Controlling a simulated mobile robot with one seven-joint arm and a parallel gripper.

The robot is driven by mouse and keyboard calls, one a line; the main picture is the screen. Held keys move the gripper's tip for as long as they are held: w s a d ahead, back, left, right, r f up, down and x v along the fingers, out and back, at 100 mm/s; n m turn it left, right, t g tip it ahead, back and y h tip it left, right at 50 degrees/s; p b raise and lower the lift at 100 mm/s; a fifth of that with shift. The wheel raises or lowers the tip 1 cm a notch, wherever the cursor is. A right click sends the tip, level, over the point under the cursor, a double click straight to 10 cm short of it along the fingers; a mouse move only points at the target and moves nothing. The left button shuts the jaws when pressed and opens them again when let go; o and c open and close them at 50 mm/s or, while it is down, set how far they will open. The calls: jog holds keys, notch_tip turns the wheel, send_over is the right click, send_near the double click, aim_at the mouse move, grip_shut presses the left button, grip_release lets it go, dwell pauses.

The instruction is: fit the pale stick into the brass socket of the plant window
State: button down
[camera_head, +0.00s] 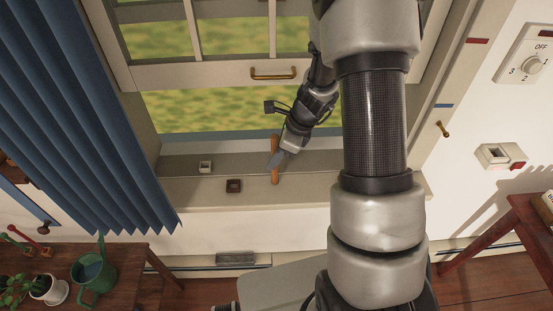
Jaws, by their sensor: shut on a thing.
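My gripper (277,160) is shut on an orange-brown stick (275,175), the only stick I make out; it looks darker than pale. The stick runs nearly vertically in the picture, in front of the open window and over the sill. I cannot tell whether its lower end touches the sill. Two small square fittings are on the sill to the left of the stick: a pale one (205,167) farther left and a dark brown one (233,186) nearer. The stick is apart from both. I cannot tell which of them is the brass socket.
The raised window sash (210,74) has a brass handle (273,73). A blue curtain (85,130) hangs left of the sill (330,190). A green watering can (92,275) and a potted plant (47,288) stand on a wooden table at lower left. Another wooden table (500,215) is at right.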

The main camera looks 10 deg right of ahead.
jog(key=shift+f, duration=0.2)
jog(key=c, duration=1.7)
grip_release()
jog(key=shift+r, duration=0.1)
jog(key=shift+o, duration=0.2)
